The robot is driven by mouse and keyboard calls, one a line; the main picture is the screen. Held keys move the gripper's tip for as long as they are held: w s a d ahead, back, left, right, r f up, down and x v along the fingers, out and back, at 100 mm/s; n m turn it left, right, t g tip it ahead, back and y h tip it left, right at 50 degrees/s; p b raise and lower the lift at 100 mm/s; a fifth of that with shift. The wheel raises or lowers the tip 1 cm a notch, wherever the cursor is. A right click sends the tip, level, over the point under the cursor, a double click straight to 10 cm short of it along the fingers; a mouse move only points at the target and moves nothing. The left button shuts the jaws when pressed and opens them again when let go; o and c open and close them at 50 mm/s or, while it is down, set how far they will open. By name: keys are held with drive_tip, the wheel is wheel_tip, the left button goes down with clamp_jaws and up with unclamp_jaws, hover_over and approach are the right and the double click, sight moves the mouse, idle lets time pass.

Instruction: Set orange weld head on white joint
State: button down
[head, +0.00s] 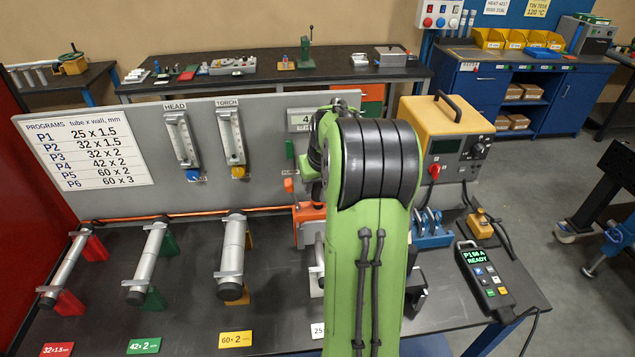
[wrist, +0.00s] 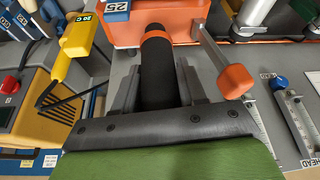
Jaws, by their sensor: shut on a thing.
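The orange weld head (head: 306,226) shows in the head view just left of my green arm, upright above the bench near the back panel. In the wrist view its orange body (wrist: 150,32) carries a blue 25 tag, and an orange-ended lever stands at its right. My gripper (wrist: 157,88) is shut on the weld head's black handle, one finger on each side. In the head view my arm hides the gripper. The white joint (head: 318,268), with a white 25 label (head: 318,331) in front, is mostly hidden by my arm. I cannot tell whether the head touches it.
Tube joints with red (head: 68,272), green (head: 148,262) and yellow (head: 233,260) markings stand to the left. A grey panel (head: 260,140) with gauges rises behind. A yellow power unit (head: 440,135), blue clamps (head: 430,230) and a pendant (head: 485,280) are on the right.

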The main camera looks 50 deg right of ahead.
sight(317, 206)
drive_tip(key=shift+w+f+b, duration=0.1)
drive_tip(key=shift+f+b, duration=0.9)
drive_tip(key=shift+f, duration=0.25)
drive_tip(key=shift+f+b, duration=0.55)
drive_tip(key=shift+f, duration=0.05)
drive_tip(key=shift+f+b, duration=0.45)
drive_tip(key=shift+f, duration=0.2)
idle(0.3)
drive_tip(key=shift+f+b, duration=0.5)
drive_tip(key=shift+b, duration=0.05)
drive_tip(key=shift+f, duration=0.15)
drive_tip(key=shift+f+b, duration=0.75)
drive_tip(key=shift+b, duration=0.05)
drive_tip(key=c, duration=0.5)
unclamp_jaws()
drive_tip(key=shift+f, duration=0.1)
drive_tip(key=shift+c, duration=0.2)
